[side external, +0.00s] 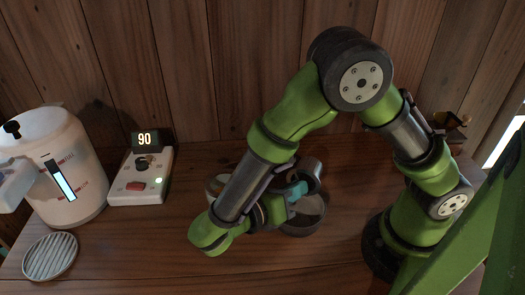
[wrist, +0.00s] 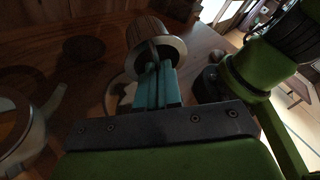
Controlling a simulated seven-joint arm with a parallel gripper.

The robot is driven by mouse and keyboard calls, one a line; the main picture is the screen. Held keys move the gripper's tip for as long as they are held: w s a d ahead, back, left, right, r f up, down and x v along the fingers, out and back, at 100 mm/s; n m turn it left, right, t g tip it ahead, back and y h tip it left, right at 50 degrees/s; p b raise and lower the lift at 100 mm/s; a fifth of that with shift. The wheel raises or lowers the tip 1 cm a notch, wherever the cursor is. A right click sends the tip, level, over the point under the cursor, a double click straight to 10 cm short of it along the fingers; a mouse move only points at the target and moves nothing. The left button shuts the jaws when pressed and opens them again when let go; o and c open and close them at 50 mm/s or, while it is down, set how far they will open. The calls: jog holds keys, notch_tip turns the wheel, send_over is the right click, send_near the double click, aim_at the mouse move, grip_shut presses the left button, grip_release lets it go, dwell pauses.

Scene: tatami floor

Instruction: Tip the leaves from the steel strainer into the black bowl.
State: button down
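The steel strainer (wrist: 168,47) is at the fingertips of my gripper (wrist: 157,72) in the wrist view. The teal fingers are close together on its dark handle, and the strainer is tilted on its side. In the side external view my gripper (side external: 294,192) is low over the table, with the strainer (side external: 310,169) just beyond it. A dark round bowl (side external: 316,222), which looks like the black bowl, stands beneath, partly hidden by my gripper. I cannot make out any leaves.
A white water tank (side external: 73,185), a control box (side external: 140,188) reading 90 and a round slatted tray (side external: 50,257) are at the left. A partly hidden vessel (side external: 216,184) is behind my arm. A pot (wrist: 22,130) is at left in the wrist view.

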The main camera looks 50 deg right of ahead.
jog(key=shift+a+f+m+h, duration=0.25)
jog(key=shift+f+m+h, duration=0.05)
jog(key=shift+h, duration=0.5)
dwell(0.4)
